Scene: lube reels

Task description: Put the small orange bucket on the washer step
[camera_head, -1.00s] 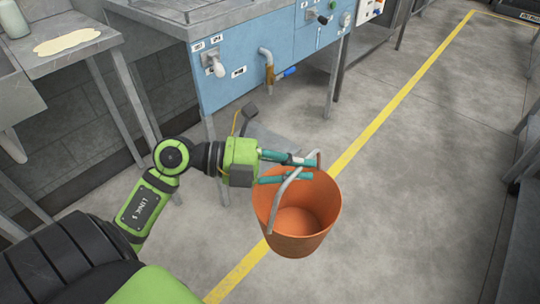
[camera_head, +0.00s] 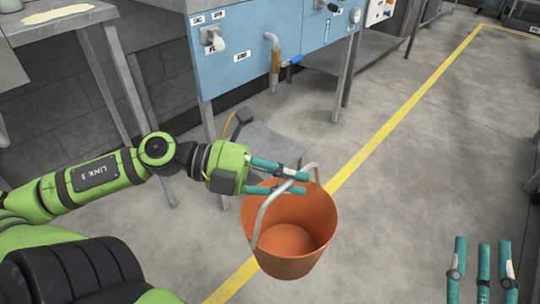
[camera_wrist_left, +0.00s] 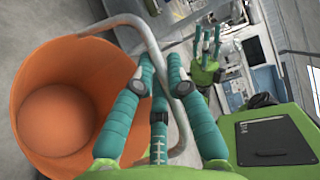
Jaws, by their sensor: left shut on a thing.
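The small orange bucket (camera_head: 290,232) hangs upright and empty in front of my left arm, over the grey floor. My left gripper (camera_head: 303,183) is shut on its grey bail handle (camera_head: 265,212). In the left wrist view the bucket (camera_wrist_left: 60,95) fills the left side, and the handle (camera_wrist_left: 178,120) passes between the teal fingers. My right gripper (camera_head: 483,245) is at the lower right of the head view, its fingers apart and empty. A low grey step-like plate (camera_head: 275,145), probably the washer step, lies below the blue panel, partly behind my left gripper.
The blue machine panel (camera_head: 245,75) with taps and valves stands at the back on metal legs (camera_head: 345,80). A steel table (camera_head: 65,18) with a pale spill is at the upper left. A yellow floor line (camera_head: 400,115) runs diagonally. The floor on the right is open.

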